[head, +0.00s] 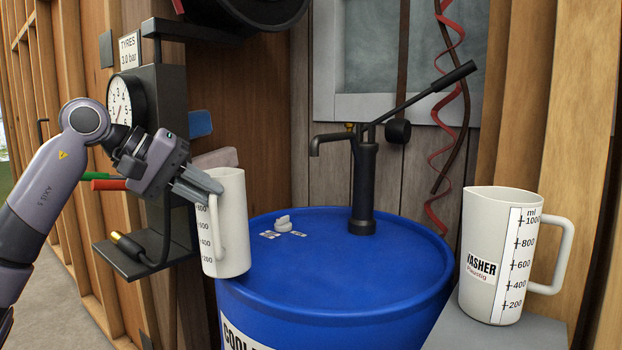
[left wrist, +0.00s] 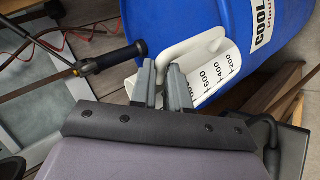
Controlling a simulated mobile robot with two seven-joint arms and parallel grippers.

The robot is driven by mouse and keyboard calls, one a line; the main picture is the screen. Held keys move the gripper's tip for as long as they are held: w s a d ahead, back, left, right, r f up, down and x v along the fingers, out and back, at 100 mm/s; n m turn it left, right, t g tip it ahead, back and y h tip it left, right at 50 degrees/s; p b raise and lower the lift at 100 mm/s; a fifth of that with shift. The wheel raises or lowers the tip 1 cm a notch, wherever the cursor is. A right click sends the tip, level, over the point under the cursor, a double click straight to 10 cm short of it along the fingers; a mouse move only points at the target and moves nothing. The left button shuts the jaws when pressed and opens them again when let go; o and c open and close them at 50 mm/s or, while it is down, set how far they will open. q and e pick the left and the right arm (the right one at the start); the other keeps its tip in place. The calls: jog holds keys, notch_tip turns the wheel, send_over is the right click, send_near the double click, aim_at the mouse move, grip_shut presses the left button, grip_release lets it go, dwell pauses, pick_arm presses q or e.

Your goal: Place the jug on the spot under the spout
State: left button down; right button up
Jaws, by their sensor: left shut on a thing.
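The jug is held nearly upright with a slight tilt, at the left edge of the blue drum (head: 350,265). It also shows in the left wrist view (left wrist: 207,78), beside my fingers (left wrist: 162,88). A black pump with a spout (head: 318,146) stands on the drum top, right of the jug. My right gripper is not in view.
A second white jug marked WASHER (head: 495,255) stands on a grey stand (head: 495,334) at the right. A tyre gauge box (head: 160,105) with a shelf and hoses is close behind my left gripper. The pump handle (head: 440,85) reaches up right. The front of the lid is clear.

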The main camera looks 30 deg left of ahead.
pick_arm(q)
jog(key=w+d+f+p, duration=0.1)
jog(key=w+d+p, duration=0.2)
jog(key=w+d, duration=0.2)
jog(key=w+d+f+p, duration=0.2)
jog(key=w+d, duration=0.3)
jog(key=w, duration=0.7)
jog(key=shift+d+f+p, duration=0.15)
jog(key=shift+f+p, duration=0.1)
jog(key=shift+p, duration=0.45)
jog(key=c, duration=1.1)
grip_release()
